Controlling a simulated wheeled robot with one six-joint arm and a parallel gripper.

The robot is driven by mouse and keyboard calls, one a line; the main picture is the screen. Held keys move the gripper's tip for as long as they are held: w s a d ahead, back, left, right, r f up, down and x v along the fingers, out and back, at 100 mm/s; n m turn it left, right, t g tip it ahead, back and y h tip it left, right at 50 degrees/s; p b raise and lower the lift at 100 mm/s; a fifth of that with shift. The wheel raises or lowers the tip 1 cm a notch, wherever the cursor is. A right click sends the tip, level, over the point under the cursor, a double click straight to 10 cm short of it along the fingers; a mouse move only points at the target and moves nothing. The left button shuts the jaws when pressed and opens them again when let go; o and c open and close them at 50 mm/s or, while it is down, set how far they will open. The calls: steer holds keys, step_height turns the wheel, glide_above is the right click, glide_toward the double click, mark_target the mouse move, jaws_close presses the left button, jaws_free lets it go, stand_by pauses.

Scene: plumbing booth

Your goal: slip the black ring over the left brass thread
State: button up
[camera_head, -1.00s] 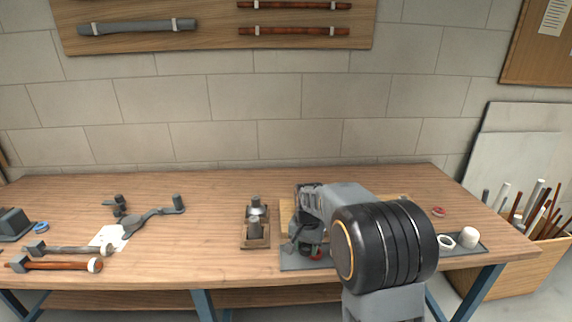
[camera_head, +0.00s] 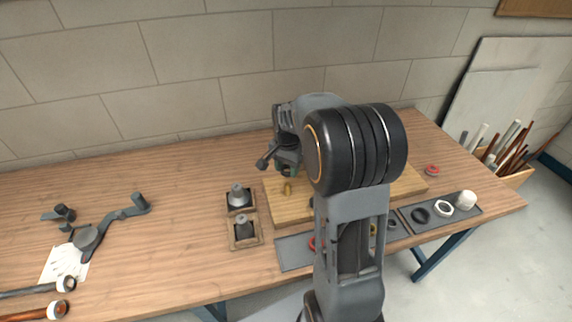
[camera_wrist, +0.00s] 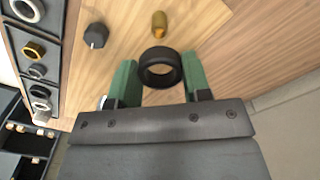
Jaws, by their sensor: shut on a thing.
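My gripper (camera_wrist: 158,76) has green fingers and is shut on the black ring (camera_wrist: 160,67), which sits between the fingertips with its opening visible in the wrist view. A brass thread (camera_wrist: 158,22) stands on the wooden board (camera_wrist: 198,22) just beyond the ring, apart from it. A dark hex-shaped fitting (camera_wrist: 96,35) is left of the brass thread there. In the head view the brass thread (camera_head: 287,188) stands near the board's left end, with my gripper (camera_head: 288,171) above and behind it. My arm hides much of the board; the ring is not clear there.
Dark trays (camera_head: 405,212) hold a dark ring (camera_head: 420,214), a white hex nut (camera_head: 444,208) and a white cap (camera_head: 466,200). A red ring (camera_head: 432,169) lies behind them. Two wooden blocks with grey fittings (camera_head: 240,196) stand left of the board. The wall is close behind.

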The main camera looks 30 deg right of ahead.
mark_target(287, 184)
steer(key=shift+f, duration=0.2)
steer(key=shift+f+b, duration=2.4)
steer(key=shift+f, duration=0.75)
steer(key=o, duration=1.5)
steer(key=shift+c, duration=0.2)
steer(key=shift+r, duration=0.1)
steer(key=shift+r+p, duration=2)
steer(key=shift+r, duration=0.45)
